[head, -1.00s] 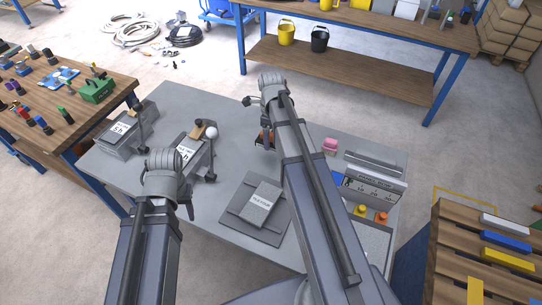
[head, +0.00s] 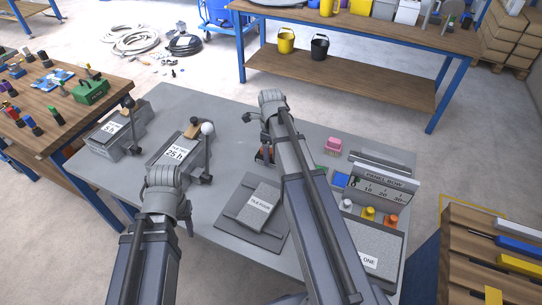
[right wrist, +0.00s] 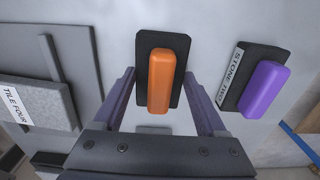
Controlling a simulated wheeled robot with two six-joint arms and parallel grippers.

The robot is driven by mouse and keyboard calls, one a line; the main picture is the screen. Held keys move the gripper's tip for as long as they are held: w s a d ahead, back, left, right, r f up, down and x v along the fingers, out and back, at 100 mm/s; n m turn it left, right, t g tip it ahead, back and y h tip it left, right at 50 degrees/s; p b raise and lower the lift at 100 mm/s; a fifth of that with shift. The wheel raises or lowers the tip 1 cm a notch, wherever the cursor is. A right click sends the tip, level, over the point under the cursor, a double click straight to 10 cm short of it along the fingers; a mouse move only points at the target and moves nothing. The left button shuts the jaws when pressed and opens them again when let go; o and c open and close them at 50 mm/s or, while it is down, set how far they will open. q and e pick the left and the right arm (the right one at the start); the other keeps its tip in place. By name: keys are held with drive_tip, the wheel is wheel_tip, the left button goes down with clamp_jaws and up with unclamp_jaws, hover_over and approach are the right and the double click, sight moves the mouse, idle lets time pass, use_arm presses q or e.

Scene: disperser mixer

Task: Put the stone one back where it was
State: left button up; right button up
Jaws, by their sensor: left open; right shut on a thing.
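My right gripper (right wrist: 160,80) is around a block with an orange handle (right wrist: 161,85) on a dark base. The block's label is not visible, and a bit of its orange shows under the gripper in the head view (head: 265,153). A purple-handled block (right wrist: 264,90) labelled STONE TWO lies just to its right in the right wrist view. Whether the orange block touches the table is unclear. My left gripper (head: 189,226) is open and empty over the table's left front, mostly hidden by its own wrist.
A grey TILE FOUR slab (head: 262,203) lies on a dark plate in the middle. Lever devices (head: 180,155) stand at the left. A panel-row rack (head: 385,185), coloured bottles (head: 368,214) and a pink block (head: 333,145) are at the right. The grey table (head: 225,115) is clear toward the back.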

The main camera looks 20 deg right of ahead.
sight(271, 150)
drive_tip(key=shift+r, duration=0.1)
drive_tip(key=o, duration=1.4)
wheel_tip(271, 150, up, 12)
drive_tip(key=p, duration=1.2)
drive_tip(key=shift+s+a+r+n+h, duration=0.1)
drive_tip(key=shift+s+a+n+h, duration=0.1)
drive_tip(key=shift+s+a+n, duration=3.45)
drive_tip(key=shift+s+a+f+n+h, duration=0.15)
drive_tip(key=shift+s+a+n, duration=1.65)
drive_tip(key=shift+a+n, duration=3.6)
drive_tip(key=shift+s+a+r+n+h, duration=0.2)
drive_tip(key=shift+s+a+n, duration=2.35)
drive_tip(key=shift+n, duration=4.1)
drive_tip(key=shift+s+d, duration=0.2)
